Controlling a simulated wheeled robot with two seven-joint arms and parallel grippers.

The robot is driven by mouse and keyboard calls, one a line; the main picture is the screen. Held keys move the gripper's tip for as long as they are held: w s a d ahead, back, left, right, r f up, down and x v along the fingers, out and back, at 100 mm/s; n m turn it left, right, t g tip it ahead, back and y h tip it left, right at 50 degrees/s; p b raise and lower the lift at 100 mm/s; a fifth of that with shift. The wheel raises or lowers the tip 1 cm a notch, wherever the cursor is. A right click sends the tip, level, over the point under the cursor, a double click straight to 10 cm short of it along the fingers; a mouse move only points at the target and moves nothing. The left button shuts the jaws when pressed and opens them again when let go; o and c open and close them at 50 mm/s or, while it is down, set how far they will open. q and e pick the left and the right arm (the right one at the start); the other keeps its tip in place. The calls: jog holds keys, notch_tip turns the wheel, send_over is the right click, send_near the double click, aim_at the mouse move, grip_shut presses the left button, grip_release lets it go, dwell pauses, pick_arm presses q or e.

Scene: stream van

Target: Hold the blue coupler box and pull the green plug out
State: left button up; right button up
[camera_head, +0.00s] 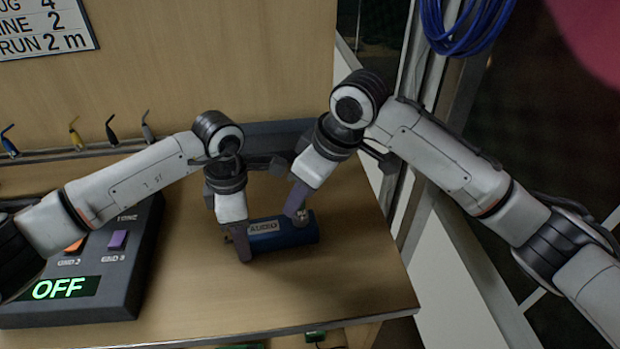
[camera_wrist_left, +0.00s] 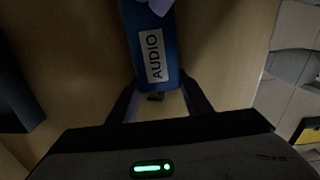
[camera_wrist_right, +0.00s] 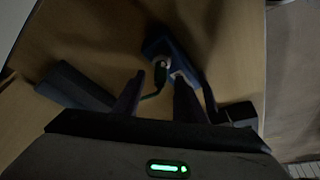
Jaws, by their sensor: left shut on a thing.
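The blue coupler box (camera_head: 290,238) with a white AUDIO label lies on the wooden table. It also shows in the left wrist view (camera_wrist_left: 176,62), with the label facing up. My left gripper (camera_head: 240,240) is shut on the box's left end, one finger on each side. My right gripper (camera_head: 298,202) is at the box's right end, pointing down, with its fingers apart. In the right wrist view, a small greenish part with a thin cable (camera_wrist_right: 160,72), possibly the green plug, shows between the fingers, beside the blue box (camera_wrist_right: 163,42). The green plug is not clear in the head view.
A dark control box (camera_head: 110,270) with an OFF display stands at the left. A grey-blue block (camera_head: 275,138) lies behind my arms. Hooks with coloured tools (camera_head: 78,138) line the back wall. Blue cable (camera_head: 462,35) hangs at the upper right. The table's front area is clear.

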jog(key=shift+x, duration=0.8)
jog(key=shift+c, duration=0.5)
grip_shut()
